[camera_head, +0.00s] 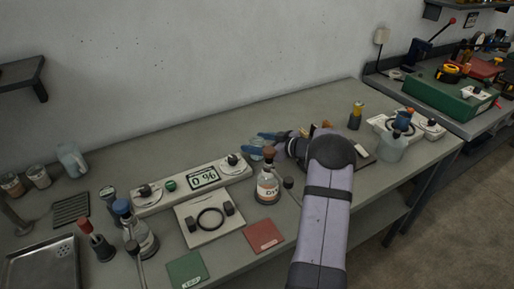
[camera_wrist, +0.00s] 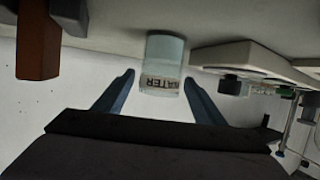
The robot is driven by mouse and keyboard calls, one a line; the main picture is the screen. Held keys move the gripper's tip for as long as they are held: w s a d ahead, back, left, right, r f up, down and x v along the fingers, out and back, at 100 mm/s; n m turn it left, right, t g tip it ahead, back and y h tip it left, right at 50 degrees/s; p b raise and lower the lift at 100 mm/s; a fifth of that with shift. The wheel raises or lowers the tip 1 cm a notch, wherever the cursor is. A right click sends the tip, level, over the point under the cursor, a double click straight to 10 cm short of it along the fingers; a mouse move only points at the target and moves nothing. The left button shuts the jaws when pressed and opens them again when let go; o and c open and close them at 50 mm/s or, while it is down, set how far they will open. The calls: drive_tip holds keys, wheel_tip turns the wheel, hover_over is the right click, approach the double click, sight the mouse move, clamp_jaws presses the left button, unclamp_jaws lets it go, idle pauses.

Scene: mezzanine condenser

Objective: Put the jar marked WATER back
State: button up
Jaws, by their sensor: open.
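The jar marked WATER (camera_wrist: 162,68) is a clear glass cylinder with dark lettering, upside down in the wrist view. My gripper (camera_wrist: 159,78) is open, with a blue finger on each side of the jar in the wrist view. Gaps show between fingers and glass, so it is not gripped. In the head view, my gripper (camera_head: 263,144) reaches leftward to the jar, low over the bench.
The brown-stoppered bottle (camera_head: 267,190) stands close in front of my gripper. A white instrument with a display (camera_head: 203,178) lies just left. A plate with a black ring (camera_head: 187,211) and a red card (camera_head: 264,236) lie nearer. Bare bench (camera_head: 226,130) runs along the wall.

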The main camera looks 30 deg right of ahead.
drive_tip(key=shift+c, duration=0.6)
drive_tip(key=c, duration=1.2)
drive_tip(key=shift+o, duration=0.2)
drive_tip(key=shift+r, duration=0.2)
wheel_tip(320, 180, up, 9)
drive_tip(key=b, duration=0.3)
drive_tip(key=shift+r, duration=0.2)
